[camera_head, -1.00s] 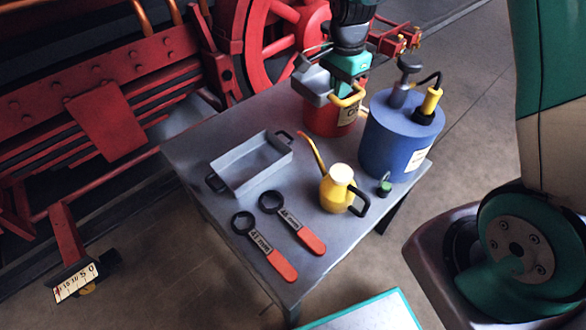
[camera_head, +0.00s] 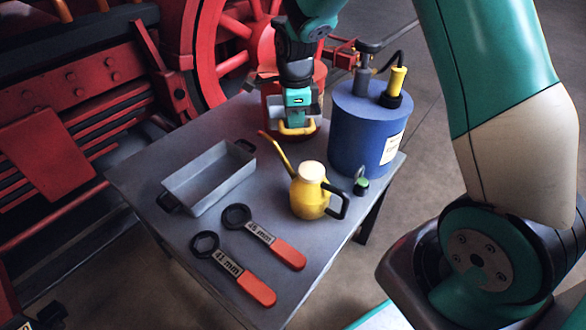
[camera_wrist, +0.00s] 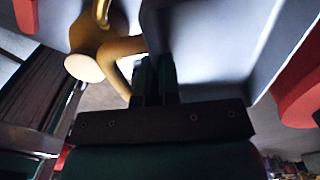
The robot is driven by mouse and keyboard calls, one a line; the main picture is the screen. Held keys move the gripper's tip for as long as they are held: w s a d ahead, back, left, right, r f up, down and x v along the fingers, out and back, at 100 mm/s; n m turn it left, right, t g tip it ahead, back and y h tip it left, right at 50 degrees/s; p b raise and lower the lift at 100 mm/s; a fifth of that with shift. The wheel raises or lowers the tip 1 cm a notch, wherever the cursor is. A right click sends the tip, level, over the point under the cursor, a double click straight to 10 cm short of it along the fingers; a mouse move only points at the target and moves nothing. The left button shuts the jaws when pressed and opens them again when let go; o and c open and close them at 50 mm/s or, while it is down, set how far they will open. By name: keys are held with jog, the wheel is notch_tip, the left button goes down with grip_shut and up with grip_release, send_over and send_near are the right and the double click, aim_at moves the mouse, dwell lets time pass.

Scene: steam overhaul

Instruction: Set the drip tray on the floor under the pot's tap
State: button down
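My gripper (camera_head: 297,110) is above the far part of the table, in front of the red can. Its fingers (camera_wrist: 154,80) are close together at a yellow loop handle (camera_head: 297,128), which also shows in the wrist view (camera_wrist: 118,62). Grey metal (camera_head: 315,107) shows beside the gripper and fills the right of the wrist view (camera_wrist: 215,45). It looks like part of a held tray, but its shape is mostly hidden. Another grey rectangular tray (camera_head: 168,184) with black handles lies on the table. I cannot make out the pot's tap.
The table (camera_head: 130,180) also bears a yellow oil can (camera_head: 309,195), a blue drum (camera_head: 355,130) with a pump, the red can (camera_head: 290,75), two red-handled spanners (camera_head: 272,250) and a small green-topped item (camera_head: 361,186). Red locomotive parts (camera_head: 45,145) stand behind. Open floor (camera_head: 425,110) lies right.

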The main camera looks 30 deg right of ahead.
notch_tip(320, 180, down, 14)
jog(key=b, duration=0.3)
jog(key=shift+f+b, duration=0.2)
jog(key=shift+b, duration=0.2)
jog(key=shift+f, duration=0.1)
jog(key=c, duration=1.3)
grip_release()
jog(key=shift+c, duration=0.2)
